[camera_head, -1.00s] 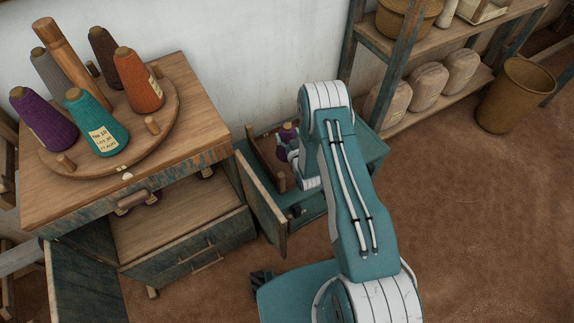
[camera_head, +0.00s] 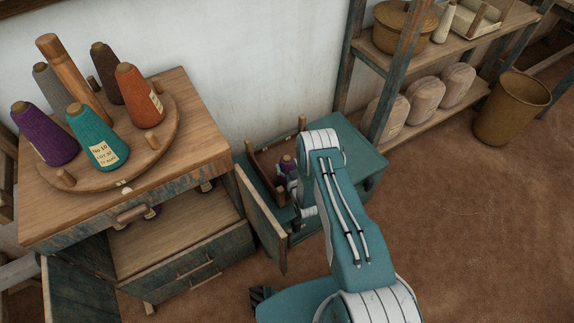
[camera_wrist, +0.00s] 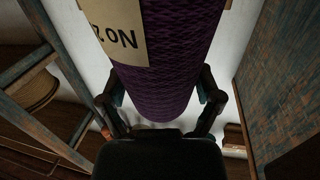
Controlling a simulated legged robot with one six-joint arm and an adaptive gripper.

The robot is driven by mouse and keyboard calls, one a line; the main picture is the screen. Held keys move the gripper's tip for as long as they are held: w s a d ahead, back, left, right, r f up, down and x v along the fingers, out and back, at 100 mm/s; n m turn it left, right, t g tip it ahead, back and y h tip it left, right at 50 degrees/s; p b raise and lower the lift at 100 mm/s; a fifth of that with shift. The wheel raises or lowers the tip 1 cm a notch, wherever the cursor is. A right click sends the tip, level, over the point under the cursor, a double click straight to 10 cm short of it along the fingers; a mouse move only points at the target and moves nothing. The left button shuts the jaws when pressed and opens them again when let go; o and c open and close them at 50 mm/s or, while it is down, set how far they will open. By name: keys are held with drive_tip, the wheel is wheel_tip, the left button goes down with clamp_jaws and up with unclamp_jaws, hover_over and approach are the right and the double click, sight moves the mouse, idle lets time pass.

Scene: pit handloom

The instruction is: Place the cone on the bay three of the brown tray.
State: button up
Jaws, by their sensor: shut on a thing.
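A purple cone of yarn (camera_wrist: 170,75) with a cream "No 2" label fills the upper middle of the wrist view. My gripper (camera_wrist: 162,98) is shut on it, one finger on each side. In the head view the same cone (camera_head: 287,165) shows small beside my forearm, with my gripper (camera_head: 291,184) partly hidden. The brown tray (camera_head: 264,176) is on a low teal stand. The cone appears in front of or over the tray's right part; its height above the floor of the tray cannot be told. The bays are mostly hidden by the cone and my arm.
A wooden cabinet (camera_head: 185,150) at left carries a round board (camera_head: 150,160) with several yarn cones and posts. Its open door (camera_head: 262,222) stands close to the tray's left side. A shelf rack (camera_head: 440,60) and a bin (camera_head: 512,107) stand at right. The brown floor is clear at right.

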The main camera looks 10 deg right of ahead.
drive_tip(key=o, duration=1.1)
drive_tip(key=s+d, duration=0.2)
drive_tip(key=s, duration=1)
drive_tip(key=w+r+g+h, duration=0.1)
drive_tip(key=w+r, duration=0.4)
drive_tip(key=r, duration=0.3)
drive_tip(key=w+r+g, duration=0.1)
drive_tip(key=w+r, duration=0.5)
drive_tip(key=r, duration=0.2)
wheel_tip(320, 180, up, 17)
drive_tip(key=s+g+h, duration=0.1)
drive_tip(key=s+g, duration=0.1)
drive_tip(key=g, duration=0.1)
drive_tip(key=s+a+r+m+g, duration=0.1)
drive_tip(key=s+r+g, duration=0.1)
drive_tip(key=s+r, duration=0.75)
drive_tip(key=s+r+g, duration=0.3)
drive_tip(key=s+r, duration=0.4)
drive_tip(key=s, duration=0.6)
drive_tip(key=s+r+g, duration=0.1)
drive_tip(key=s, duration=1)
drive_tip(key=shift+a+g, duration=0.3)
drive_tip(key=shift+a, duration=0.15)
